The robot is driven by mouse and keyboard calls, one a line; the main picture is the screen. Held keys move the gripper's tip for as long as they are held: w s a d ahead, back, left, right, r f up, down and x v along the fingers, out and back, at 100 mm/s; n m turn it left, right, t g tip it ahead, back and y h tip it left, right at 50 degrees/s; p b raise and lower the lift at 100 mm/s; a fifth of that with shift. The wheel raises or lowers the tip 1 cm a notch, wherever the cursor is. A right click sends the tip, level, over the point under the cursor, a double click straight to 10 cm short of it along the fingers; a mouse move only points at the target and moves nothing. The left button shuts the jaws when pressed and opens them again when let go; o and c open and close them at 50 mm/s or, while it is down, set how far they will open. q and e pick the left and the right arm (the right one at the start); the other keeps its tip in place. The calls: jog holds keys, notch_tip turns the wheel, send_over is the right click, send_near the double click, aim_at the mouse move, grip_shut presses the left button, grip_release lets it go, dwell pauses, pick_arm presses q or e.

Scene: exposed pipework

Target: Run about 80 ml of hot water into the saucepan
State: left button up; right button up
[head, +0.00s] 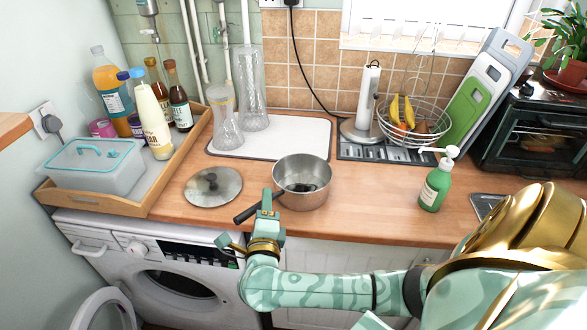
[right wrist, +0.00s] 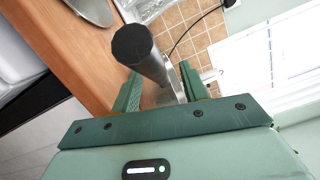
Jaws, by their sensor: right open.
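The steel saucepan (head: 314,199) stands upright on the wooden worktop, with a dark patch inside that I cannot identify. Its black handle (head: 246,214) points to the front left, over the worktop's front edge. My right gripper (head: 250,217) is open at the handle. In the right wrist view the black handle (right wrist: 138,50) lies between the open fingers (right wrist: 160,88), not clamped. A grey fitting with a small spout (head: 148,8) is on the wall at the upper left, cut off by the frame; I cannot tell whether it gives hot water. My left gripper is not in view.
A lid (head: 213,198) lies left of the saucepan. A wooden tray (head: 120,206) with bottles and a box is at the left. Tall glass vessels stand on a white mat (head: 304,139). A green soap bottle (head: 435,187) stands at the right. A washing machine (head: 150,262) is below.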

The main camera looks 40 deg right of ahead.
jog(key=shift+c, duration=0.3)
grip_shut()
jog(key=shift+r, duration=0.1)
jog(key=shift+r, duration=0.25)
jog(key=s+a+r+p, duration=0.2)
jog(key=s+a+r, duration=0.1)
jog(key=a+r, duration=0.3)
jog(key=s+a+r+p, duration=0.2)
jog(key=s+a+r, duration=0.1)
jog(key=a+r, duration=0.3)
jog(key=shift+s+a+r, duration=0.25)
jog(key=shift+s+r, duration=0.05)
